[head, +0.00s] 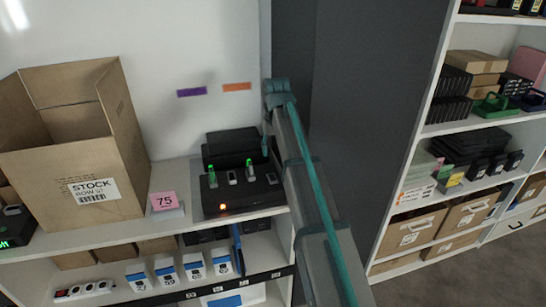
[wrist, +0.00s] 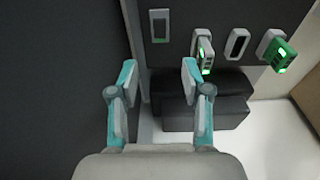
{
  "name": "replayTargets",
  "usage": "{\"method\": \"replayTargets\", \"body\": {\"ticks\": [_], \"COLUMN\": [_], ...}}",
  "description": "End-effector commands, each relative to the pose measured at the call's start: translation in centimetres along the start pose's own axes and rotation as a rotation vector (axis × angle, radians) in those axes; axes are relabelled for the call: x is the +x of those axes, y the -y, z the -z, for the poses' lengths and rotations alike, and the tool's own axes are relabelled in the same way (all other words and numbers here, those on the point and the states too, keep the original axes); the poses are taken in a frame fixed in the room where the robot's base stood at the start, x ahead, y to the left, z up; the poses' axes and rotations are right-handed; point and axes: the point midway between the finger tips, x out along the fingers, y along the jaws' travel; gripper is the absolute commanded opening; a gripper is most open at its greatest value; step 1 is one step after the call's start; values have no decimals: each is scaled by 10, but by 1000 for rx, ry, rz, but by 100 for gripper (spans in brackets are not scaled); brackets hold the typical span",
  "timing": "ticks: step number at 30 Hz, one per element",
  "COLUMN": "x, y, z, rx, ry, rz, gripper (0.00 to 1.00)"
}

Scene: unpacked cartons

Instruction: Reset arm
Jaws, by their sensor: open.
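My gripper (wrist: 159,72) is open and empty in the wrist view, its two teal-and-grey fingers well apart. In the head view my arm reaches up from the bottom and bends at the top; a small teal part of my gripper (head: 266,145) shows beside the black device (head: 262,197) on the shelf top. The device has several slots and an orange light. Two slots hold upright pieces with green lights; one piece (wrist: 204,52) and the other (wrist: 278,52) also show in the wrist view. The fingertips appear apart from them.
An open carton (head: 70,165) marked STOCK stands at left, with a pink card (head: 163,201) reading 75 beside it. Black boxes (head: 232,146) sit behind the device. A dark grey panel (head: 365,120) rises right of my arm. Loaded shelves (head: 425,130) stand further right.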

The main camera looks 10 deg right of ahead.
Motion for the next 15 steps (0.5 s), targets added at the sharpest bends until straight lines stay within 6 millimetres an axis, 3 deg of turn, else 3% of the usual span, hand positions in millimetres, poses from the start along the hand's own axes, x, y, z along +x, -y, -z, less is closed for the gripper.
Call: {"method": "replayTargets", "body": {"ticks": [15], "x": [0], "y": [2], "z": [-4], "rx": [-2], "ry": [10], "rz": [5], "gripper": [48]}}
